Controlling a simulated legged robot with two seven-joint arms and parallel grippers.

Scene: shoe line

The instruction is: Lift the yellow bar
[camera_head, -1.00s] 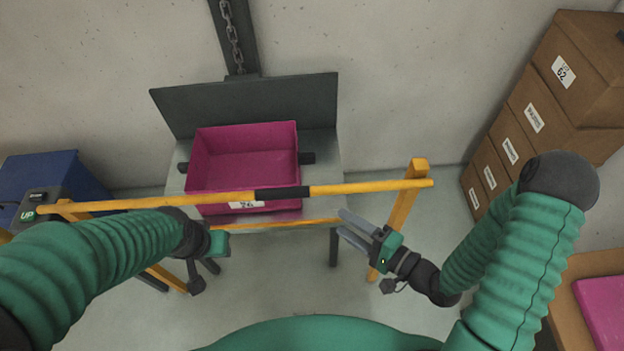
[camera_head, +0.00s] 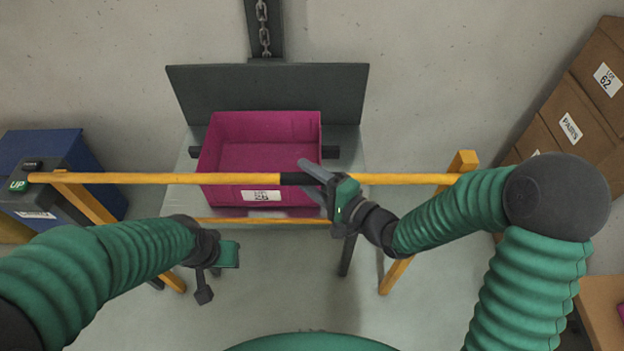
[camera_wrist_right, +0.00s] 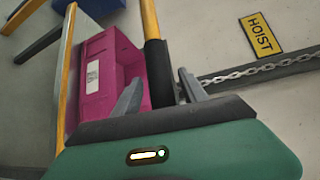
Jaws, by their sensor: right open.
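The yellow bar (camera_head: 165,178) runs level across the head view, with a dark grip section (camera_head: 294,179) at its middle. It rests on yellow posts, one at the right (camera_head: 462,162) and one at the left. My right gripper (camera_head: 308,172) is open at the dark section, whose right part it hides. In the right wrist view the bar (camera_wrist_right: 149,18) and its dark section (camera_wrist_right: 160,75) come down between the two open fingers (camera_wrist_right: 160,92). I cannot tell whether they touch it. My left gripper (camera_head: 217,262) is below the bar at the left; its fingers are not clear.
A magenta bin (camera_head: 262,155) sits on a grey table (camera_head: 180,195) behind the bar. A hoist chain (camera_head: 263,30) hangs above. A control box marked UP (camera_head: 20,185) and a blue box (camera_head: 85,160) are at the left. Brown boxes (camera_head: 560,120) stand at the right.

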